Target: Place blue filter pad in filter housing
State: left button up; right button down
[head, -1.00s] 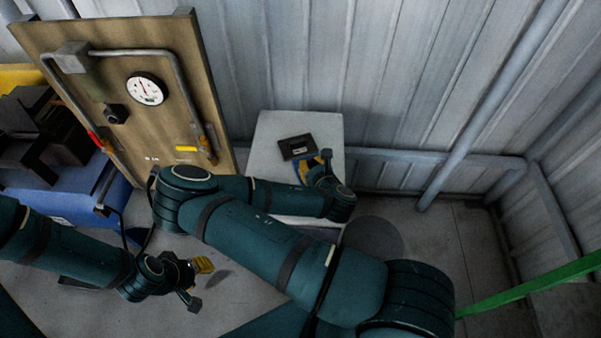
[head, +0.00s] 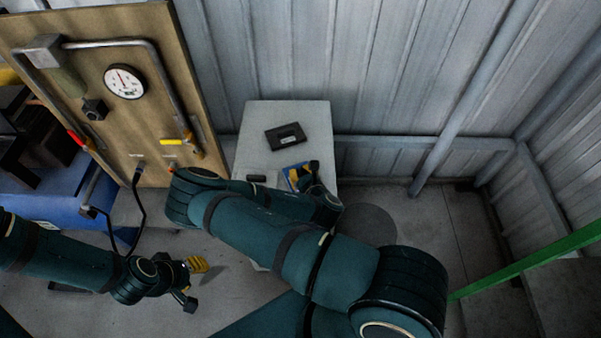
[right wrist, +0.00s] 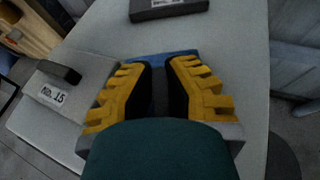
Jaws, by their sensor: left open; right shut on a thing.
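My right gripper (head: 302,178) is over the white table and shut on the blue filter pad (head: 294,169). In the right wrist view, the blue pad (right wrist: 160,57) shows just beyond the yellow fingers (right wrist: 160,78). A grey, straight-edged body (right wrist: 232,132), which looks like the filter housing, shows beneath and on both sides of the fingers. The fingers hide most of it, and I cannot tell whether the pad is inside or above it. My left gripper (head: 193,282) is open and empty, low over the floor at the left.
A black box (head: 286,137) lies farther back on the white table (head: 255,125). A grey plate with a dark handle (right wrist: 62,84), labelled No. 15, lies left of the right gripper. A gauge board (head: 105,85) and blue bench (head: 50,200) stand at left.

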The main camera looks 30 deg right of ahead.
jog(key=shift+f, duration=0.2)
jog(key=c, duration=1.1)
grip_release()
jog(key=shift+r, duration=0.1)
